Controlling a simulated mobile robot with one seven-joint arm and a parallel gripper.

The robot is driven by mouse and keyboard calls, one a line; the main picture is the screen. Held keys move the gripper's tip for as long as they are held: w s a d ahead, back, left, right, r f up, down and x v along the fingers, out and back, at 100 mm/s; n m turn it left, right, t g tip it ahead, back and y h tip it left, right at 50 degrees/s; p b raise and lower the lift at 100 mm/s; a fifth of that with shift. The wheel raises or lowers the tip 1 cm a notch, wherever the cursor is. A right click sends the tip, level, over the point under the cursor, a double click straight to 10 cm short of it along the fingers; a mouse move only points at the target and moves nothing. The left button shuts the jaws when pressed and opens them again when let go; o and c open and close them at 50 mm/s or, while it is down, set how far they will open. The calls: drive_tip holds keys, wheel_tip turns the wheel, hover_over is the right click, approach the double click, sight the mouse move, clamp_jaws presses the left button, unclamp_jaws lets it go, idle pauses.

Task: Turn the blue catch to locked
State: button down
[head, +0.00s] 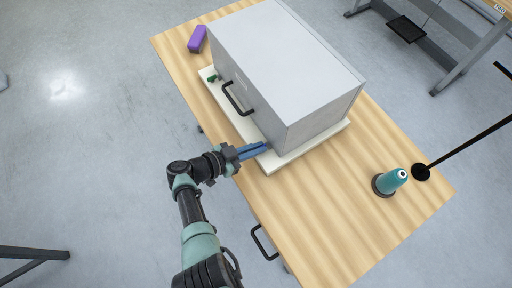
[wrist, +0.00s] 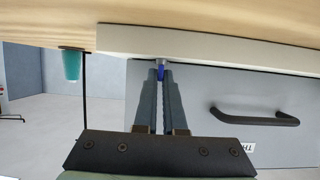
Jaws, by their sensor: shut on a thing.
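The blue catch (wrist: 160,73) shows as a small blue piece between my fingertips in the wrist view, low on the front of the grey box near the pale base. My gripper (wrist: 160,75) is shut on it, and the fingers cover most of it. In the head view my gripper (head: 262,148) reaches the front corner of the grey box (head: 290,65), and the catch cannot be told apart from the blue fingers there. Which way the catch points is hidden.
The box has a black handle (head: 237,98) and stands on a pale base (head: 285,160) on a wooden table (head: 320,210). A small green part (head: 213,78) sits at the far end of the front. A purple block (head: 197,39) and a teal object (head: 392,180) stand clear.

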drive_tip(key=shift+w, duration=0.1)
drive_tip(key=c, duration=1)
unclamp_jaws()
drive_tip(key=shift+d, duration=0.1)
drive_tip(key=p+v, duration=0.1)
drive_tip(key=v, duration=1.2)
drive_tip(key=shift+p, duration=0.3)
